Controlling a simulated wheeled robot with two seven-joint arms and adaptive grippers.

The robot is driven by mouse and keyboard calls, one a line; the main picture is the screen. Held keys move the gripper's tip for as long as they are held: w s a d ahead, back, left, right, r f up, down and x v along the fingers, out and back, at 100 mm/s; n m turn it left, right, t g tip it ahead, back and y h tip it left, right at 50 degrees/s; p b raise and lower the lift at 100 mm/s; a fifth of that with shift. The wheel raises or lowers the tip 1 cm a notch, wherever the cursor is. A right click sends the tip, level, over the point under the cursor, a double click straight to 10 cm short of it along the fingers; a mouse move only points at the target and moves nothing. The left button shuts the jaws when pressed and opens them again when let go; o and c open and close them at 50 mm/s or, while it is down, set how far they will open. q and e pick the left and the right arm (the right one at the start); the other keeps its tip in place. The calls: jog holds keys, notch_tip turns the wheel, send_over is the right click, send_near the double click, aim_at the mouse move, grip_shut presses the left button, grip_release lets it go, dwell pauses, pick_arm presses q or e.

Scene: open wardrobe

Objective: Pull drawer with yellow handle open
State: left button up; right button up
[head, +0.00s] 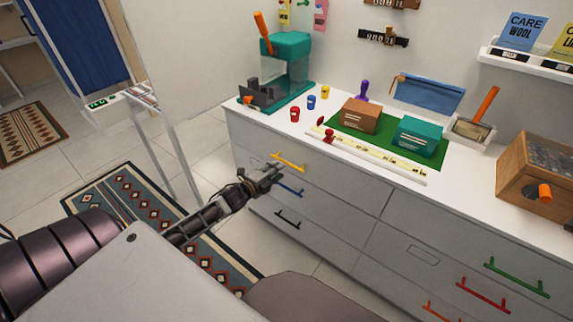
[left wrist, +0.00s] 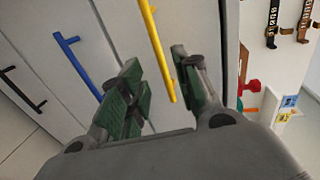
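The yellow handle (head: 288,162) is a bar on the top left drawer (head: 330,178) of the white cabinet; that drawer looks shut and flush. My left gripper (head: 274,173) is just in front of and below the handle in the head view. In the left wrist view the yellow handle (left wrist: 157,50) runs down between the two green-padded fingers of the open left gripper (left wrist: 155,85), nearer the right finger. I cannot tell whether a finger touches it. My right gripper is not in view.
A blue handle (head: 289,188) and a black handle (head: 287,218) sit below the yellow one. Green (head: 516,278) and red (head: 482,295) handles are on the right. The countertop holds a teal machine (head: 287,60), boxes and a wooden bin (head: 535,175). A patterned rug (head: 130,215) lies on the floor.

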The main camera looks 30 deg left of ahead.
aim_at(287, 163)
pick_arm(q)
jog(key=shift+b+x, duration=0.6)
jog(key=shift+x, duration=3.05)
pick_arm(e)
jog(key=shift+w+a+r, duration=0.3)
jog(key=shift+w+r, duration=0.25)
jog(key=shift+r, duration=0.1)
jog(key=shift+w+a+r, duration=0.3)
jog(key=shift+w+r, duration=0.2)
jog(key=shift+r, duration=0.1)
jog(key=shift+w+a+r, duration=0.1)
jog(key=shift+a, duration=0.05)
pick_arm(q)
jog(key=shift+c, duration=1.5)
grip_shut()
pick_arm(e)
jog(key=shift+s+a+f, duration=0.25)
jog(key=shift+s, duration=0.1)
